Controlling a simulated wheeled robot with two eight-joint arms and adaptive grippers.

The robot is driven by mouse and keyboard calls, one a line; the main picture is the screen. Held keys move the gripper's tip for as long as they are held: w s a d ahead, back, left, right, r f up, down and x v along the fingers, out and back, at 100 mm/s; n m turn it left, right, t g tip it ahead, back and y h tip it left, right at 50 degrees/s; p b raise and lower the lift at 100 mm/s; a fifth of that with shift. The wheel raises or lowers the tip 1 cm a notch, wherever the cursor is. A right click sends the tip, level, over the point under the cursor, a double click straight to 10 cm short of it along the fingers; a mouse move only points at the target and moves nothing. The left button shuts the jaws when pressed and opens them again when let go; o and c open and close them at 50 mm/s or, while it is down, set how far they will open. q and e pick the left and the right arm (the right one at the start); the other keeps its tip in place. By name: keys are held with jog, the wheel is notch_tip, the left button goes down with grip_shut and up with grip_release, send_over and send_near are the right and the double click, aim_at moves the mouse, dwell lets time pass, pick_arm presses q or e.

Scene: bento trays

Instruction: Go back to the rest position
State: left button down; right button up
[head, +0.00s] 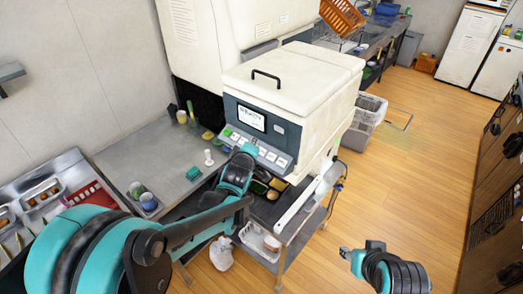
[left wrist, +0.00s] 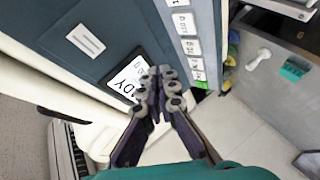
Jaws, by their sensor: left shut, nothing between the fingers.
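My left arm reaches in from the left in the head view. Its gripper (head: 249,148) is at the front panel of the white machine (head: 290,72), just below the lit screen (head: 251,117). In the left wrist view the gripper's fingers (left wrist: 160,78) are together with nothing between them, in front of the screen (left wrist: 126,82) and beside a column of white buttons (left wrist: 185,24). Whether the fingertips touch the panel is not clear. My right gripper (head: 346,253) is low at the right over the wooden floor, too small to judge.
A steel counter (head: 150,150) left of the machine holds cups, small bottles and a green block (head: 194,173). Trays of food (head: 42,193) stand at the far left. A cart with a white basket (head: 258,243) is below the machine. Open floor (head: 410,170) lies to the right.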

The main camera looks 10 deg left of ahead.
dwell(0.5)
pick_arm(q)
jog(key=s+a+f+m+g+b, duration=0.2)
jog(key=s+f+m+b, duration=0.3)
jog(key=s, duration=1)
jog(key=s+a+f+m+g+b, duration=0.1)
jog(key=s+f+m+g+b, duration=0.4)
jog(key=s, duration=1.1)
notch_tip(320, 180, down, 5)
jog(key=m, duration=0.3)
jog(key=shift+s+a+r, duration=0.2)
jog(key=shift+s+a, duration=0.1)
jog(key=shift+a, duration=0.05)
